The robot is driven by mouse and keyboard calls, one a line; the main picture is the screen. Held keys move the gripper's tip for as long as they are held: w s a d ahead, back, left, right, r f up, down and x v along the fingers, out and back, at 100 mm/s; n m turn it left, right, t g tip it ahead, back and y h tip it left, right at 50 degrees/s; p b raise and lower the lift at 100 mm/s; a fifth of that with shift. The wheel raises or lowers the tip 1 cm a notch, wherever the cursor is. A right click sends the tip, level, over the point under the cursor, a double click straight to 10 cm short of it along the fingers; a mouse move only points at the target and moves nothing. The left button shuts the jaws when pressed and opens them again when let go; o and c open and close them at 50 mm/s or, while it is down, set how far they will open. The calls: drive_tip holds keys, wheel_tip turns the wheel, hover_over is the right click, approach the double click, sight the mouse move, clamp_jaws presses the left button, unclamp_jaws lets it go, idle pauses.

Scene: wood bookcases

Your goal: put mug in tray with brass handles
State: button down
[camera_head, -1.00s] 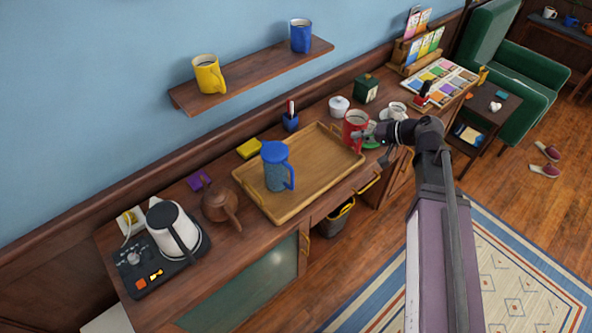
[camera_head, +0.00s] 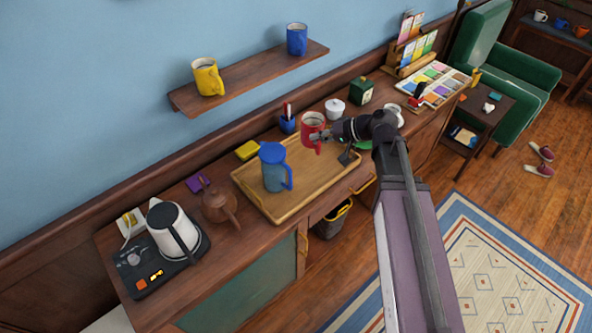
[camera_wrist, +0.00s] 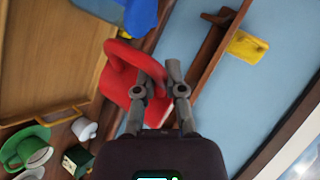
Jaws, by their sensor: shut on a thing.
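A red mug (camera_head: 312,126) is held by my gripper (camera_head: 322,137) over the back right part of the wooden tray (camera_head: 272,208). It looks upright in the head view, and whether it touches the tray is hard to tell. In the wrist view the red mug (camera_wrist: 122,75) sits at the fingers of my gripper (camera_wrist: 160,85), which are shut on it. The tray lies on the wooden cabinet. A blue lidded pitcher (camera_head: 275,168) stands on the tray's left part.
A blue pen cup (camera_head: 287,124) and a yellow pad (camera_head: 247,150) sit behind the tray. A teapot (camera_head: 217,204) and kettle (camera_head: 172,230) stand left. A white lidded jar (camera_head: 336,107) and green box (camera_head: 361,91) stand behind my arm. A shelf (camera_head: 255,75) above holds two mugs.

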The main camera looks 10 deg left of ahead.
drive_tip(key=shift+d, duration=0.1)
drive_tip(key=d+f+n+g+b, duration=0.1)
drive_tip(key=d+f+b, duration=0.3)
drive_tip(key=f+b, duration=0.4)
drive_tip(key=d+f+g+b, duration=0.1)
drive_tip(key=d+f+b, duration=0.2)
drive_tip(key=f+b, duration=0.5)
drive_tip(key=shift+d+f+n+b, duration=0.3)
drive_tip(key=shift+d+n, duration=0.1)
drive_tip(key=w+a+f+b, duration=0.1)
drive_tip(key=w+a, duration=0.4)
drive_tip(key=w, duration=0.8)
drive_tip(key=shift+w+a+f, duration=0.15)
drive_tip(key=shift+w+a, duration=0.05)
drive_tip(key=shift+w, duration=0.05)
